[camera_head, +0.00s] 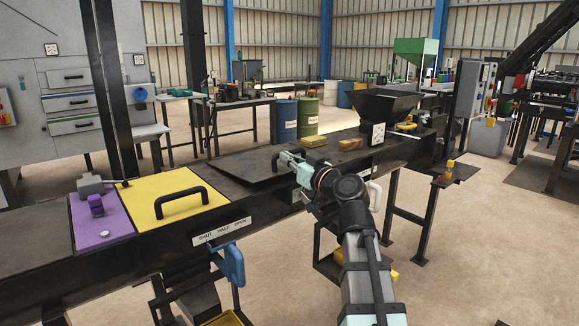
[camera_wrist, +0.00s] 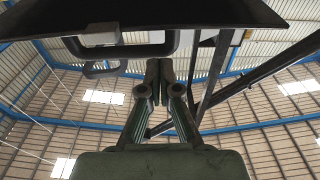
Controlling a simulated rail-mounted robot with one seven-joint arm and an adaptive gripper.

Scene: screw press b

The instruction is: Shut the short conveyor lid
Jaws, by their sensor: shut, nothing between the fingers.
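My gripper (camera_head: 283,161) is shut and empty over the dark conveyor at the middle of the head view. In the wrist view its fingertips (camera_wrist: 160,68) are together, pointing up the picture. A dark panel (camera_wrist: 200,12) spans the top of that view, with a dark bar handle (camera_wrist: 125,52) just left of the fingertips; contact cannot be told. In the head view a flat dark plate (camera_head: 232,166) lies by the gripper. I cannot tell for certain which panel is the short conveyor lid. My arm hides part of the conveyor.
A yellow panel (camera_head: 150,188) with a black handle (camera_head: 181,202) and a purple plate (camera_head: 100,216) are at the left. A label (camera_head: 222,231) reads SHUT, HALF, OPEN, above a blue handle (camera_head: 229,264). A dark hopper (camera_head: 386,104) and a yellow block (camera_head: 314,141) stand farther along.

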